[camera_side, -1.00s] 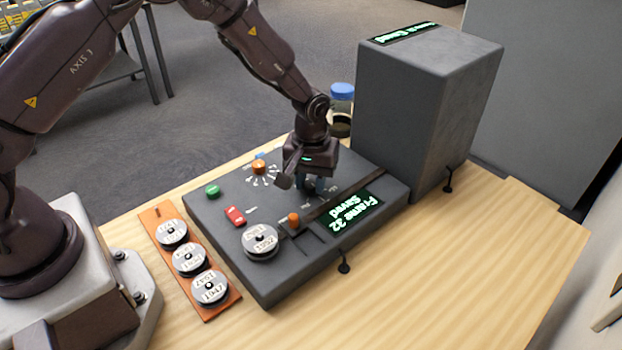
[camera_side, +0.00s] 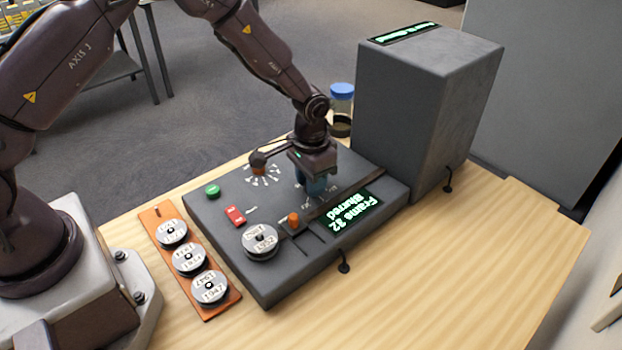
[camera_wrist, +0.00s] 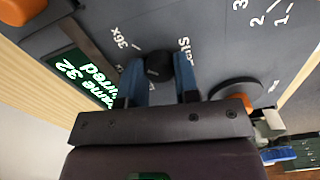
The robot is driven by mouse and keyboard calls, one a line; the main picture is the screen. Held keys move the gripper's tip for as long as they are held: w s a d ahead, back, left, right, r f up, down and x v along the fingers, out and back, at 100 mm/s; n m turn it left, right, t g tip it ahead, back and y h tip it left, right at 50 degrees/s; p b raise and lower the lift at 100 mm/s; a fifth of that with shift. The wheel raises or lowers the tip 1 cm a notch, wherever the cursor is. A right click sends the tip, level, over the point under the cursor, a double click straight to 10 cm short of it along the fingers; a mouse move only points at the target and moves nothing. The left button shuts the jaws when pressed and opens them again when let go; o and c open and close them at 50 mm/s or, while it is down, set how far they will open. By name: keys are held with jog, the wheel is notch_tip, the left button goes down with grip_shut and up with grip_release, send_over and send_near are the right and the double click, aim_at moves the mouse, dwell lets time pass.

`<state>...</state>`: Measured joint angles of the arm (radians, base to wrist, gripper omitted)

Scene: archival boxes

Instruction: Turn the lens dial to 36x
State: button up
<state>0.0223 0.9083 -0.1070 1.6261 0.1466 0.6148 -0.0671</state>
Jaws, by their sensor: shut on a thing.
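The lens dial (camera_wrist: 158,68) is a dark round knob on the grey machine panel (camera_side: 290,262). My gripper (camera_wrist: 160,72) is shut on it, with a blue finger on each side. In the side view my gripper (camera_side: 316,187) points down at the panel and hides the dial. In the wrist view a white "36x" mark (camera_wrist: 126,38) is left of the dial, and a partly covered mark starting "St" (camera_wrist: 185,50) is right of it. I cannot make out a pointer on the dial. The green display (camera_side: 355,206) reads "Frame 32 Blurred".
A green button (camera_side: 212,191), red switch (camera_side: 235,216), reel (camera_side: 260,242) and orange lever (camera_side: 293,219) are on the panel. A tall grey box (camera_side: 415,120) and blue-lidded jar (camera_side: 341,92) stand behind.

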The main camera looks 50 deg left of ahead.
jog(key=shift+m, duration=1.1)
jog(key=o, duration=0.9)
notch_tip(320, 180, up, 13)
